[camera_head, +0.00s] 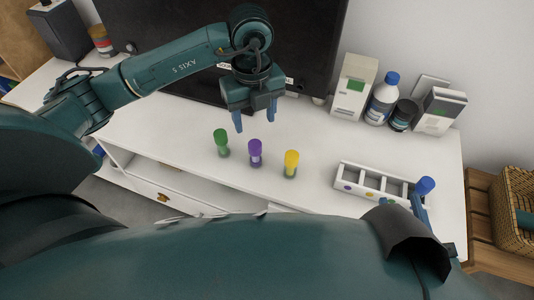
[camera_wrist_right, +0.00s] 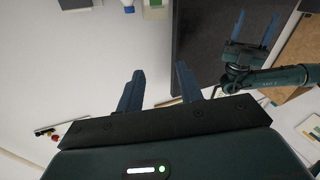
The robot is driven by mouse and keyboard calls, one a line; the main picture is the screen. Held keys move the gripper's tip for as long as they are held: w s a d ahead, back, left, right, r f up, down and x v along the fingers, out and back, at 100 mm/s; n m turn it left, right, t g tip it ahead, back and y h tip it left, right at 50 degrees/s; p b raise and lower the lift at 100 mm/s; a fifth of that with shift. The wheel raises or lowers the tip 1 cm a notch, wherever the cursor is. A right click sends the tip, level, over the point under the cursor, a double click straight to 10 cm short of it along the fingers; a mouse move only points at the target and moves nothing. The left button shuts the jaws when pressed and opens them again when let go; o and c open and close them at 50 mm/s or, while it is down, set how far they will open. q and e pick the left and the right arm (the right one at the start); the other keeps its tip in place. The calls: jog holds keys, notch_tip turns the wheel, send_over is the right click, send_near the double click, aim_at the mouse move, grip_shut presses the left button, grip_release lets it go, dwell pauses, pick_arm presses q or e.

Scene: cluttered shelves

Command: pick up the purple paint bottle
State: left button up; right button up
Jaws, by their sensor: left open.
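The purple paint bottle (camera_head: 255,153) stands upright on the white desk, between a green bottle (camera_head: 222,142) on its left and a yellow bottle (camera_head: 291,163) on its right. My left gripper (camera_head: 254,120) is open and empty, above and behind the purple bottle, fingers pointing down and not touching it. The left gripper also shows in the right wrist view (camera_wrist_right: 257,16). My right gripper (camera_wrist_right: 159,68) is open with nothing between its fingers. In the head view the right gripper is mostly hidden at the lower right by my arm.
Boxes (camera_head: 354,88) and a blue-capped white bottle (camera_head: 383,98) stand at the back right. A dark monitor (camera_head: 170,45) stands behind the left arm.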

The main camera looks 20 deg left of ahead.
aim_at(255, 143)
pick_arm(q)
jog(key=f+b, duration=0.1)
jog(key=f, duration=0.5)
jog(key=shift+s+f+b, duration=0.2)
jog(key=shift+b, duration=0.2)
jog(key=shift+f, duration=0.5)
notch_tip(255, 143, down, 5)
jog(key=b, duration=0.2)
jog(key=shift+a+b, duration=0.1)
jog(key=shift+b, duration=0.2)
jog(key=shift+f, duration=0.1)
jog(key=c, duration=1.1)
pick_arm(e)
jog(key=shift+a+t+y, duration=0.4)
jog(key=shift+a+y, duration=0.2)
jog(key=shift+y, duration=0.1)
